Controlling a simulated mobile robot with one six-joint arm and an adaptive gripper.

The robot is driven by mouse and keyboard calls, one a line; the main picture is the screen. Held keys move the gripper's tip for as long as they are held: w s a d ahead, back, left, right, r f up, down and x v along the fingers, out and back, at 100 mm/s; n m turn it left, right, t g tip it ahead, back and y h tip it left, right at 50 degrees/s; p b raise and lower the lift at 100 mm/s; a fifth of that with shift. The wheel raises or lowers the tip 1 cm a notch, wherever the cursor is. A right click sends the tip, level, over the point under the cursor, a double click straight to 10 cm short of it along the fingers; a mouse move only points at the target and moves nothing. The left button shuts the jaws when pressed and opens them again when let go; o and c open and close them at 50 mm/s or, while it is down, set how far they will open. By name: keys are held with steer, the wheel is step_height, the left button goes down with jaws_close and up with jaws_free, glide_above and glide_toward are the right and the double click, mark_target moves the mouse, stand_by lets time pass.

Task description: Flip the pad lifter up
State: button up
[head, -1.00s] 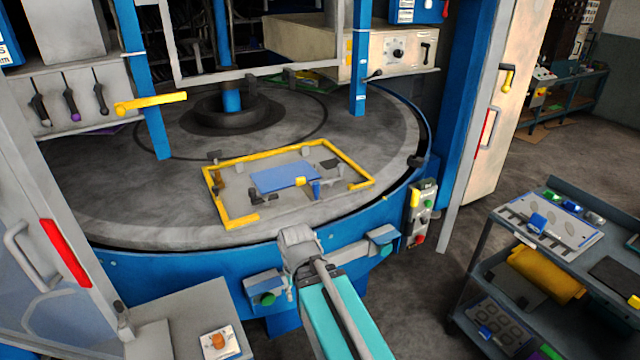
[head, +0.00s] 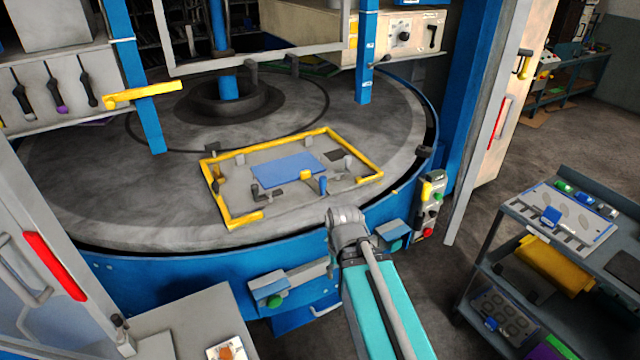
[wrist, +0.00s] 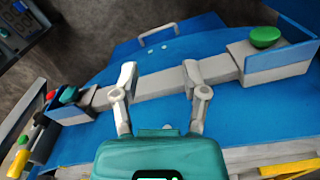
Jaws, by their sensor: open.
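A grey plate (head: 235,192) inside a yellow frame (head: 220,200) lies on the round table. On it lies a flat blue pad (head: 275,171). At the pad's front right edge are a small yellow part (head: 307,176) and a short blue upright piece (head: 323,185); I cannot tell for sure which part is the pad lifter. My gripper (head: 345,214) is in front of the frame's near right side, by the table's front rim, apart from the pad. In the wrist view my gripper (wrist: 160,76) is open, its fingers spread above a grey bar, holding nothing.
The grey bar (wrist: 155,83) runs along the blue front, with a green button (wrist: 265,37) at one end. A control box (head: 430,205) hangs at the table's right edge. A cart (head: 515,225) stands at right. The round table (head: 80,180) is bare left of the frame.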

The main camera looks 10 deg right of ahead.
steer(key=shift+o, duration=0.9)
step_height(320, 180, up, 21)
steer(key=m+p, duration=0.9)
steer(key=p, duration=1.2)
glide_above(323, 178)
steer(key=shift+w+r, duration=0.1)
steer(key=shift+w, duration=0.1)
step_height(323, 178, down, 14)
steer(key=b, duration=1.3)
steer(key=shift+r+b, duration=0.1)
steer(key=shift+b, duration=0.2)
steer(key=shift+c, duration=0.2)
steer(key=shift+s, duration=0.1)
jaws_close()
